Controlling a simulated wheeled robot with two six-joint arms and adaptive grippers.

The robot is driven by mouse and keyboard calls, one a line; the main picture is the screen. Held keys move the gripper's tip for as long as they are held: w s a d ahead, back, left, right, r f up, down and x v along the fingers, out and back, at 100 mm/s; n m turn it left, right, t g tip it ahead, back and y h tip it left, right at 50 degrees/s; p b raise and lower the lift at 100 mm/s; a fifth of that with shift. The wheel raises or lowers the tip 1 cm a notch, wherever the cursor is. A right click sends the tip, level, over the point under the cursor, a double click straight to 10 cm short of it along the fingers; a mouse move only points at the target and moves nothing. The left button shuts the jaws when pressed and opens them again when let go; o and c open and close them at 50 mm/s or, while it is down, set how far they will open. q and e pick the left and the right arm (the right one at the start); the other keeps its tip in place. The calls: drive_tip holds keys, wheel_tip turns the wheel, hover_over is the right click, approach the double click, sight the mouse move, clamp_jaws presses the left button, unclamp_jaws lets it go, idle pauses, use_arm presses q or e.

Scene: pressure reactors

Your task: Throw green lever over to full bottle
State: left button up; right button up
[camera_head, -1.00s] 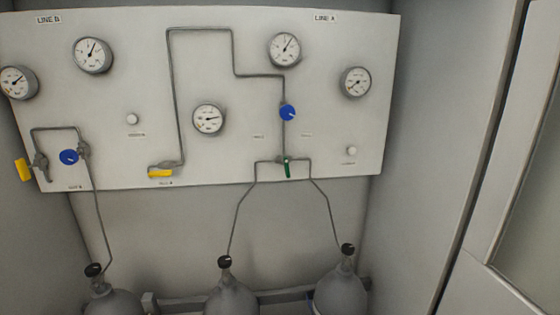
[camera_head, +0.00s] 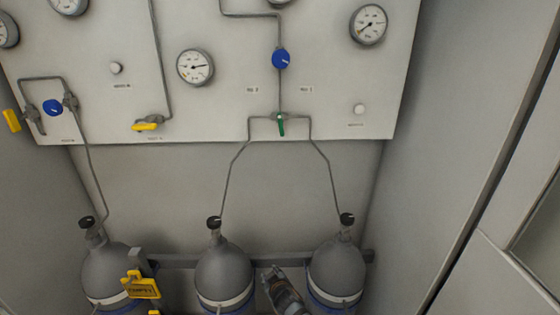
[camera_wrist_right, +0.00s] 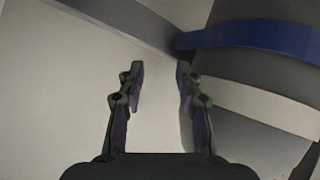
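The green lever (camera_head: 281,125) is on the tube junction low on the wall panel, under a blue knob (camera_head: 280,59). Its handle hangs nearly straight down. Tubes run from the junction to the middle bottle (camera_head: 222,268) and the right bottle (camera_head: 337,267), both grey with black caps. A yellow tag (camera_head: 142,285), seemingly reading EMPTY, shows between the left and middle bottles. My right gripper (camera_head: 272,276) is between the middle and right bottles, well below the lever. In the right wrist view my right gripper (camera_wrist_right: 160,72) is open and empty. My left gripper is out of view.
A left bottle (camera_head: 108,270) stands below a yellow lever (camera_head: 147,126) and a second blue knob (camera_head: 53,107). A grey rail (camera_head: 180,261) runs behind the bottles. A side wall (camera_head: 450,130) bounds the right. The space between lever and bottles holds only thin tubes.

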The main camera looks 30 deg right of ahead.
drive_tip(key=w+r+m+t+h+b, duration=0.1)
drive_tip(key=w+r+t+h, duration=0.15)
drive_tip(key=r, duration=1.45)
drive_tip(key=w+r+m+t+h+b, duration=0.15)
drive_tip(key=r+t, duration=0.25)
drive_tip(key=r, duration=1.2)
drive_tip(key=m+t+h+p, duration=0.2)
drive_tip(key=m+h+p, duration=0.1)
approach(281, 123)
drive_tip(key=x, duration=1)
drive_tip(key=shift+w, duration=0.2)
drive_tip(key=shift+w+d+r, duration=0.15)
drive_tip(key=shift+w+d, duration=0.05)
drive_tip(key=shift+w, duration=0.15)
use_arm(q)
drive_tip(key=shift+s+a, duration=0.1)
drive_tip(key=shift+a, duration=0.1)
use_arm(e)
drive_tip(key=shift+c, duration=0.3)
clamp_jaws()
